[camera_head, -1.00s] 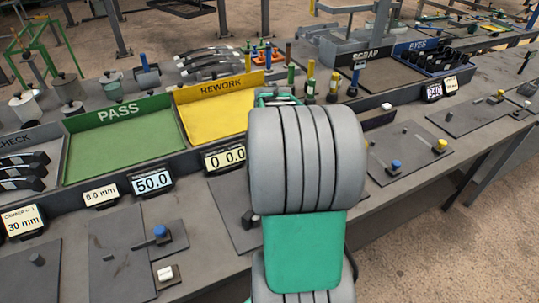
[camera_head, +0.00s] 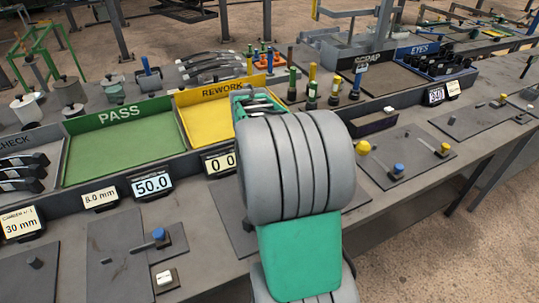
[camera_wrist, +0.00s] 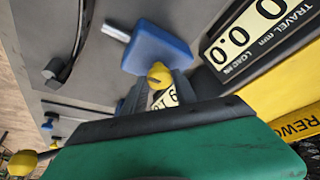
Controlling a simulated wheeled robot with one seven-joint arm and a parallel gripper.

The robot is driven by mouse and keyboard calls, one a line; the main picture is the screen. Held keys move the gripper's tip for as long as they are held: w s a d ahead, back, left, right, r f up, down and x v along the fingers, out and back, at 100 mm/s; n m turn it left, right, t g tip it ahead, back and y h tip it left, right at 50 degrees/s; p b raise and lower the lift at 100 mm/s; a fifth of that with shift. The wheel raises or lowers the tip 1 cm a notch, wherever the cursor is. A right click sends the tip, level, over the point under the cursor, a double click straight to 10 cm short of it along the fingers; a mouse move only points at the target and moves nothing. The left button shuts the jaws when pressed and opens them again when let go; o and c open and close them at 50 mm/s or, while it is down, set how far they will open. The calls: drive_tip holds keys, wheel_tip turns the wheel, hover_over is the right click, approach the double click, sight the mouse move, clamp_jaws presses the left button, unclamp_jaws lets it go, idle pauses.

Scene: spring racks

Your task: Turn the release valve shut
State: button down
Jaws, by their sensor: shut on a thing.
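My gripper shows as green and black parts across the bottom of the wrist view (camera_wrist: 150,122), and its green end (camera_head: 262,103) shows past my grey wrist in the head view. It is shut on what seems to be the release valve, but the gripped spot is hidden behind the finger. Just beyond the black finger edge, a yellow knob (camera_wrist: 159,74) stands on a dark body by a partly covered white label. A blue block (camera_wrist: 155,48) with a metal pin is beside the knob. In the head view my wrist hides this spot.
A display reading zero (camera_wrist: 247,32) stands close by. The green PASS tray (camera_head: 120,142) and yellow REWORK tray (camera_head: 205,120) lie behind.

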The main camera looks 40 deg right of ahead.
drive_tip(key=shift+d+r, duration=0.1)
drive_tip(key=shift+r, duration=0.05)
drive_tip(key=c, duration=1)
unclamp_jaws()
drive_tip(key=v, duration=0.7)
drive_tip(key=shift+a+r+b, duration=0.2)
drive_tip(key=shift+r+b, duration=0.05)
drive_tip(key=shift+b, duration=0.05)
